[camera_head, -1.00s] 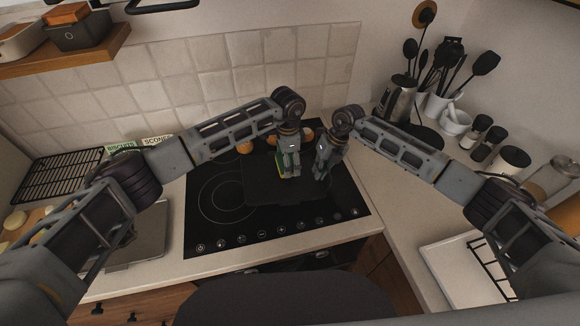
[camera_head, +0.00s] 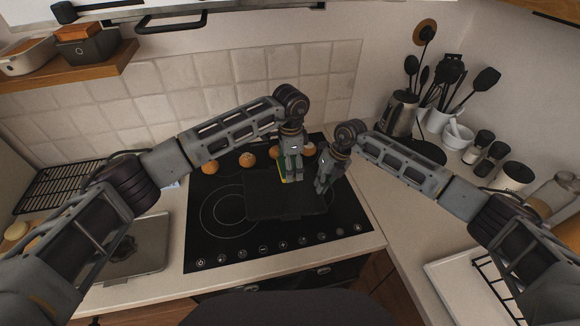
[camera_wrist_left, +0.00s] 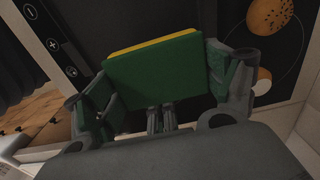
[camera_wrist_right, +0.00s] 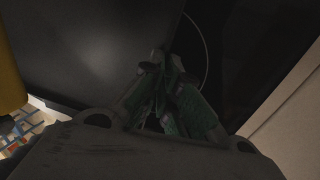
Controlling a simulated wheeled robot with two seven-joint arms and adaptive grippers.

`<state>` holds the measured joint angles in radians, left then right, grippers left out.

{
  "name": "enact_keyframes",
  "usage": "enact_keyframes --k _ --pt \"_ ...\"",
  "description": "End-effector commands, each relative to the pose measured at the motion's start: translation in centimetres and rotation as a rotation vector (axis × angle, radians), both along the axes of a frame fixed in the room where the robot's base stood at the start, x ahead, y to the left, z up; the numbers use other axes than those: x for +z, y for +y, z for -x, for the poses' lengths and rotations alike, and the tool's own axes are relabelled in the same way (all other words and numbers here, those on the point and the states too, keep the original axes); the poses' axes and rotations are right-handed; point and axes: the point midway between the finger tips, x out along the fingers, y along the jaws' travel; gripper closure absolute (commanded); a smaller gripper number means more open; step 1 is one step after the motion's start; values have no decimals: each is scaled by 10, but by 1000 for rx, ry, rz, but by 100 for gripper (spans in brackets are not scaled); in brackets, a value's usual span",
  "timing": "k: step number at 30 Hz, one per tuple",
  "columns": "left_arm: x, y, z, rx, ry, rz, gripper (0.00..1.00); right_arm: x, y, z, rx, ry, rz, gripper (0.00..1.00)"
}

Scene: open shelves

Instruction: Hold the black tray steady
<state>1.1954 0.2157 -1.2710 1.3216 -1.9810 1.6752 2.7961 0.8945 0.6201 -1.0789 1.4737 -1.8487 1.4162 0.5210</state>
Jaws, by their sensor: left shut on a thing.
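The black tray (camera_head: 270,207) lies flat on the black cooktop; its dark surface also shows in the right wrist view (camera_wrist_right: 90,40). My left gripper (camera_head: 292,178) is shut on a green and yellow sponge (camera_head: 283,172) over the tray's back right part. In the left wrist view the sponge (camera_wrist_left: 158,75) sits between the fingers, green face towards the camera. My right gripper (camera_head: 321,189) is at the tray's right edge. In the right wrist view its fingertips (camera_wrist_right: 165,62) are close together at that edge; the dark picture hides whether they pinch it.
Several round brown buns (camera_head: 248,159) stand along the cooktop's back. The tiled wall (camera_head: 230,85) is close behind. A utensil holder (camera_head: 437,112) and jars (camera_head: 490,155) stand at the right. A black wire rack (camera_head: 65,185) and a grey pan-like item (camera_head: 140,245) lie at the left.

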Motion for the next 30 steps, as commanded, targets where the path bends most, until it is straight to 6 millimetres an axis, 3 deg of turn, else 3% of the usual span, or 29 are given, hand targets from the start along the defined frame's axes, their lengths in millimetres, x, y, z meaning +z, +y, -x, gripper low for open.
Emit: enact_keyframes --k 4,11,23,30 --pt "0 0 0 0 0 0 35 1 0 0 0 -1 -1 100" --pt "0 0 0 0 0 0 35 0 0 0 0 -1 -1 70" --pt "0 0 0 0 0 0 35 2 -1 0 0 0 0 70" --pt "0 0 0 0 0 0 35 18 -5 -2 -1 -3 -1 70"
